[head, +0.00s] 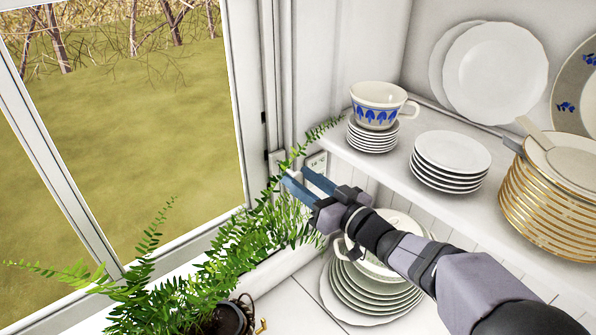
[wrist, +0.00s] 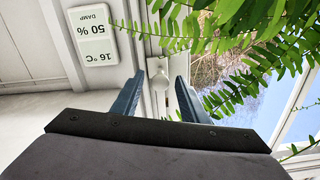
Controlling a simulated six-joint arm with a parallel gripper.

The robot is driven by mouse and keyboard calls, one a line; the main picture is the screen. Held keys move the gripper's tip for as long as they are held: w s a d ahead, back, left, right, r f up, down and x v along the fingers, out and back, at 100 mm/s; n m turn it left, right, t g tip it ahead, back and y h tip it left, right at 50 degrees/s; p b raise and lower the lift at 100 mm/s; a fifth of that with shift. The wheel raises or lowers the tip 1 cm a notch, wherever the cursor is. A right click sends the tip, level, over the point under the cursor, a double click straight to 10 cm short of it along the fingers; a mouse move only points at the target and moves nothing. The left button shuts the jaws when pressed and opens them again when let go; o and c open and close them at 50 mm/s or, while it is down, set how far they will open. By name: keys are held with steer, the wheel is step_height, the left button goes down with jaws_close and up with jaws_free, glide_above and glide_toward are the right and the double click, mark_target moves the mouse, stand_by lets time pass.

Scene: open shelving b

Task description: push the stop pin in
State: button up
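A small white knob-like piece (wrist: 158,79), which looks like the stop pin, sits on the white window frame in the wrist view. My gripper (wrist: 158,78) points at it, with one blue finger on each side and a visible gap to both. My gripper (head: 297,175) is open and holds nothing. In the head view its fingertips are by the window post, left of the shelf, and the pin is hard to make out there. I cannot tell how far the pin stands out or how far the fingertips are from it.
Fern fronds (head: 235,262) crowd below and around the fingers. A cup (head: 378,104) and stacked plates (head: 450,160) stand on the shelf to the right.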

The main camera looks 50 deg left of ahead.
mark_target(291, 172)
steer(key=shift+a, duration=0.6)
jaws_close()
steer(key=shift+a, duration=1.25)
steer(key=shift+d+r, duration=0.1)
steer(key=shift+c, duration=1.3)
jaws_free()
steer(key=shift+o, duration=1.3)
steer(key=shift+a, duration=0.2)
steer(key=shift+d, duration=0.1)
